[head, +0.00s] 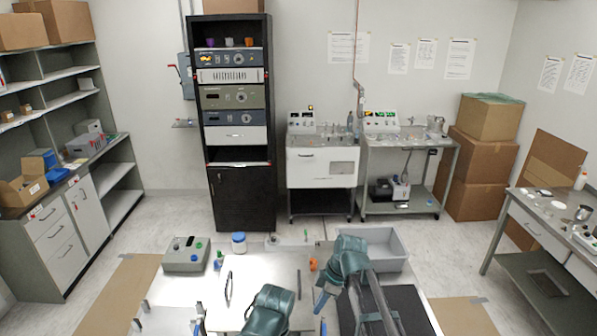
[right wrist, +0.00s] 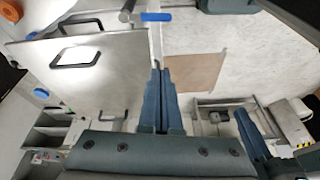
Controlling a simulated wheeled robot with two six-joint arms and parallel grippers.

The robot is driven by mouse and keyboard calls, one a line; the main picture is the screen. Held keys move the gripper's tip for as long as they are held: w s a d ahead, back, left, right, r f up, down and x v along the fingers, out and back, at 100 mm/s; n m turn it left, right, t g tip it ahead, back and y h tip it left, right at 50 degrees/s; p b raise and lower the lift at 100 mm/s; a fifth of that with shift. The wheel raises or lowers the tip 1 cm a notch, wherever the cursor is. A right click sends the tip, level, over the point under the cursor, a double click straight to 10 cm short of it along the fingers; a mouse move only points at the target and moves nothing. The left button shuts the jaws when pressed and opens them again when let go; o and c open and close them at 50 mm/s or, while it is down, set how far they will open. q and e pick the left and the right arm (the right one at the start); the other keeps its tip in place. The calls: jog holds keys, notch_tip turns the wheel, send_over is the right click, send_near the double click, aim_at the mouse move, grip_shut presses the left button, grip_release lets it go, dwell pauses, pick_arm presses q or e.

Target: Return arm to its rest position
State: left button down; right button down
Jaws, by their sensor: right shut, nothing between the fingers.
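My right arm reaches over the bench (head: 185,290) from the lower right in the head view. My right gripper (head: 322,302) points down, with blue fingers, over the right part of the bench. In the right wrist view its fingers (right wrist: 158,100) lie together, shut with nothing between them. Part of my left arm (head: 268,312) shows at the bottom middle of the head view; its gripper is not seen. A metal plate (right wrist: 95,75) with black handles lies on the bench beside the right gripper.
A grey tray (head: 385,258) stands just behind and right of my right arm. A grey control box (head: 186,255) and a blue-lidded white jar (head: 239,243) stand at the bench's back left. A black rack (head: 240,195) stands against the wall. Floor is open between.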

jog(key=s+f+m+h+b, duration=0.2)
jog(key=s+f+m+b, duration=0.4)
jog(key=s+f+b, duration=0.2)
jog(key=s+f+m+h+b, duration=0.3)
jog(key=s+f+m+b, duration=0.3)
jog(key=f+b, duration=0.6)
notch_tip(320, 180, down, 3)
jog(key=shift+s+a+m, duration=0.3)
jog(key=shift+s+a, duration=0.15)
jog(key=shift+s, duration=0.5)
